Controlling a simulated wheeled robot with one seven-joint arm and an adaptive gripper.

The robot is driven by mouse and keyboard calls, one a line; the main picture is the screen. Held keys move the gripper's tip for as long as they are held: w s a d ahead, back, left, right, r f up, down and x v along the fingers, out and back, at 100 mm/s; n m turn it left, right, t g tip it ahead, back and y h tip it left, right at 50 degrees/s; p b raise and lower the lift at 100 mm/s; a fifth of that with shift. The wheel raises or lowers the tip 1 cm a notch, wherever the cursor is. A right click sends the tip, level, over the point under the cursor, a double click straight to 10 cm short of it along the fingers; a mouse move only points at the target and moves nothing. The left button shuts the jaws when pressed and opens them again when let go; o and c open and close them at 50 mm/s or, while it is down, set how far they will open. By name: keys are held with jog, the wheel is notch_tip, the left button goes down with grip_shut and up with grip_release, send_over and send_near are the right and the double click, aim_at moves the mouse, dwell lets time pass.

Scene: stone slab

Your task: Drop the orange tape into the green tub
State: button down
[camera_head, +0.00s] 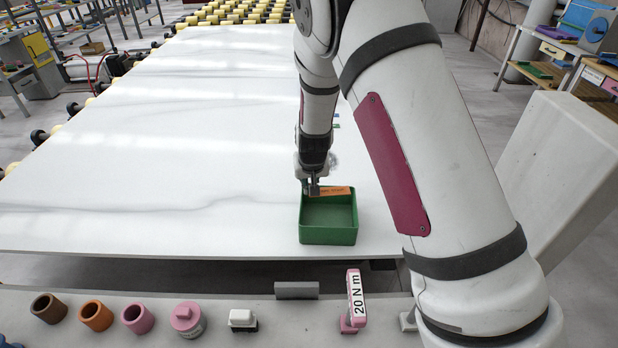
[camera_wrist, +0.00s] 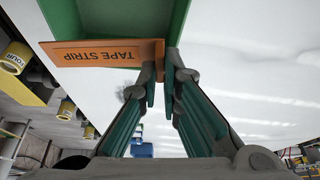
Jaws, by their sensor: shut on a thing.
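The orange tape (camera_wrist: 95,54), a flat strip marked "TAPE STRIP", is gripped at one end by my gripper (camera_wrist: 162,85). It also shows in the head view (camera_head: 333,191), where it sticks out to the right from the fingers. The green tub (camera_head: 328,236) is an open square box near the front edge of the stone slab. My gripper (camera_head: 312,188) is at the tub's back left side, with the tape across the tub's back part. In the wrist view the tub (camera_wrist: 178,20) lies behind the tape. The exact height of the tape over the rim is hard to tell.
The pale stone slab (camera_head: 150,150) is mostly bare. On the front ledge are brown, orange and pink cylinders (camera_head: 96,315), a white block (camera_head: 242,320) and a pink piece labelled "20 N m" (camera_head: 355,298).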

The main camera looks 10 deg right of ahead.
jog(key=shift+f+b, duration=0.55)
jog(key=shift+f, duration=1.45)
jog(key=c, duration=1.7)
grip_release()
jog(key=shift+r, duration=0.1)
jog(key=v, duration=1.2)
jog(key=shift+s, duration=0.1)
